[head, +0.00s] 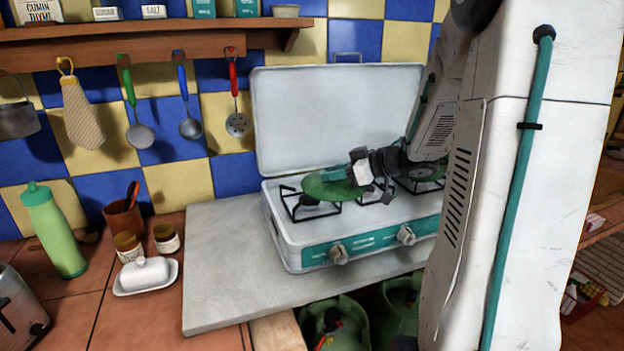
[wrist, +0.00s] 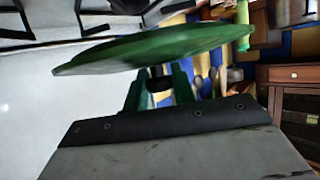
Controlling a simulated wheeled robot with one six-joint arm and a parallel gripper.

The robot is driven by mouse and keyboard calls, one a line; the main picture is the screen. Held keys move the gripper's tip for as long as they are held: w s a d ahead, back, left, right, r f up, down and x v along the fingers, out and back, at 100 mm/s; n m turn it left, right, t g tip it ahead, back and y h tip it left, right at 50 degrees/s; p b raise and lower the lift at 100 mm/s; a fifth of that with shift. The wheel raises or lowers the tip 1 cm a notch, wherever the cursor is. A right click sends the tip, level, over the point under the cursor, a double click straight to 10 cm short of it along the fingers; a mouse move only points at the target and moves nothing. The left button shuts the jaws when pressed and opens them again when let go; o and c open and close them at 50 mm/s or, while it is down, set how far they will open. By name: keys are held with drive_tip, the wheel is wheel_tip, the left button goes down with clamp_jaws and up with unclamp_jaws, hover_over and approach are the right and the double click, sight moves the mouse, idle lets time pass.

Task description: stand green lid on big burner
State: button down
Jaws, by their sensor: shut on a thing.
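The green lid (head: 322,190) is in my gripper (head: 342,173), over the left burner (head: 300,208) of the white camping stove (head: 288,245). In the wrist view the lid (wrist: 150,50) shows as a tilted green disc. The green fingers of my gripper (wrist: 158,88) are shut on the dark knob in its middle. The right burner (head: 425,178) is partly hidden by my arm. I cannot tell which burner is bigger.
The stove's raised cover (head: 325,110) stands behind the burners. The grey slab (head: 215,265) left of the stove is bare. A butter dish (head: 147,278), small jars and a green bottle (head: 55,230) stand further left. Utensils hang on the tiled wall.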

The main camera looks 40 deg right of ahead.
sight(317, 173)
drive_tip(key=w, duration=0.5)
drive_tip(key=w+a, duration=0.1)
drive_tip(key=w, duration=0.2)
drive_tip(key=shift+a+f, duration=0.1)
drive_tip(key=shift+f, duration=0.25)
drive_tip(key=f, duration=0.3)
drive_tip(key=shift+w, duration=0.35)
drive_tip(key=shift+a+f, duration=0.1)
drive_tip(key=shift+f, duration=0.2)
drive_tip(key=shift+f, duration=0.15)
drive_tip(key=shift+f, duration=0.15)
drive_tip(key=c, duration=1.1)
unclamp_jaws()
drive_tip(key=shift+c, duration=0.2)
